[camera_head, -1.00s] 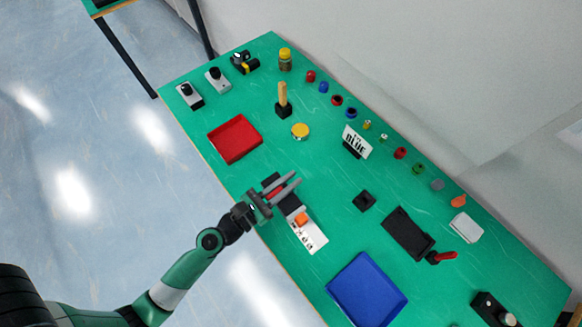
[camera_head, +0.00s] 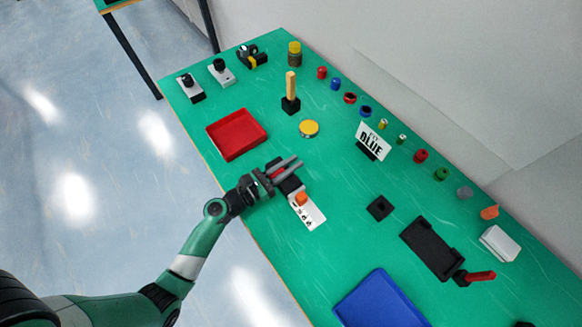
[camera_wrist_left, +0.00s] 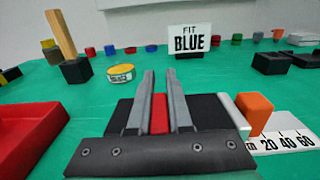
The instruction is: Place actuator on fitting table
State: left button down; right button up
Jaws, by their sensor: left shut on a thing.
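My left gripper (camera_head: 298,163) is shut on a small red piece (camera_wrist_left: 159,114), which shows between its two grey fingers in the left wrist view. I cannot tell for sure whether this piece is the actuator. It sits at a black-and-white measuring device (camera_head: 309,215) with an orange knob (camera_head: 302,198) and a printed scale. The fingers partly hide the device's black end (camera_wrist_left: 205,110), and I cannot tell whether the red piece is clear of it. The green table (camera_head: 330,255) carries a "FIT BLUE" sign (camera_head: 374,141). My right gripper is not in view.
A red tray (camera_head: 263,129) lies left of the gripper, a blue tray (camera_head: 381,302) at the front right. A wooden-handled tool (camera_head: 291,84) and yellow round tin (camera_head: 309,128) stand behind. Small coloured parts line the back edge. A black fixture (camera_head: 430,248) lies to the right.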

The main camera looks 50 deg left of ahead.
aim_at(270, 178)
pick_arm(q)
jog(key=shift+r, duration=0.2)
jog(key=shift+f, duration=0.2)
jog(key=c, duration=0.8)
grip_release()
jog(key=shift+c, duration=0.2)
jog(key=shift+r, duration=0.2)
jog(key=s, duration=0.4)
jog(key=s+a+p, duration=0.1)
jog(key=s, duration=0.7)
jog(key=shift+a, duration=0.15)
jog(key=shift+w, duration=0.1)
